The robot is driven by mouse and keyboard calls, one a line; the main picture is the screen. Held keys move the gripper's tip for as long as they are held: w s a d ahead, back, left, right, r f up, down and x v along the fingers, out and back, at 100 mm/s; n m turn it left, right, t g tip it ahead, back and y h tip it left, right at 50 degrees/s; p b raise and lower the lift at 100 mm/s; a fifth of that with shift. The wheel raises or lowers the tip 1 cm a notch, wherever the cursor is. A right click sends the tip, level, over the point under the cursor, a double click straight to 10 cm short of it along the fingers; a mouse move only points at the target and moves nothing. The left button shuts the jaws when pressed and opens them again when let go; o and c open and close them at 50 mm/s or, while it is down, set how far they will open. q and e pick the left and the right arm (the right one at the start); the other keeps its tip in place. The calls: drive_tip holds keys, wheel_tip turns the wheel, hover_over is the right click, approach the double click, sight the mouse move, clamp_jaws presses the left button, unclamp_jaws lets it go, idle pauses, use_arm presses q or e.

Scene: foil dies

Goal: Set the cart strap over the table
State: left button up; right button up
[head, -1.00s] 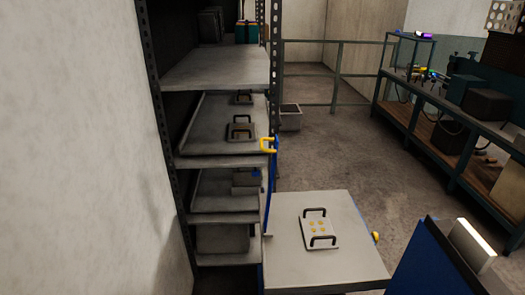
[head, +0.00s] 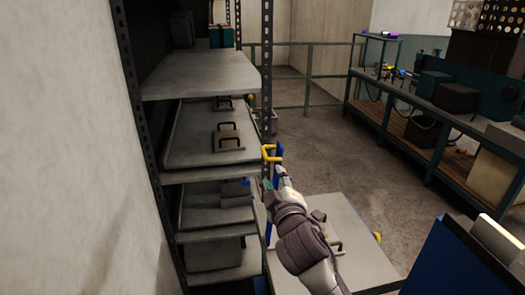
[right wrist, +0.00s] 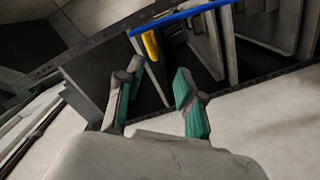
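The cart strap (head: 277,157) is blue with a yellow hook (head: 268,149) at its upper end, beside the rack's front post. The blue strap (right wrist: 180,15) and yellow hook (right wrist: 151,48) also show in the right wrist view, beyond the fingers. My right gripper (head: 281,178) is just below the hook, hiding part of the strap; the wrist view shows its fingers (right wrist: 160,76) apart with nothing between them. The pale table (head: 368,266) stands at lower middle, partly behind my right arm. A small yellow piece (head: 377,238) shows at its right edge. My left gripper is out of view.
A metal rack (head: 205,75) with trays and handled dies (head: 228,137) stands left, against the table. Another handled plate lies on the table, mostly hidden by my arm. A workbench (head: 430,115) stands right, with clear floor (head: 340,150) between.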

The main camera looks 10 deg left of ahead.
sight(263, 148)
drive_tip(key=x, duration=0.9)
drive_tip(key=r+x, duration=0.1)
drive_tip(key=x, duration=0.4)
drive_tip(key=shift+s+a, duration=0.15)
drive_tip(key=shift+a, duration=0.15)
drive_tip(key=shift+d, duration=0.1)
clamp_jaws()
drive_tip(key=shift+f, duration=0.1)
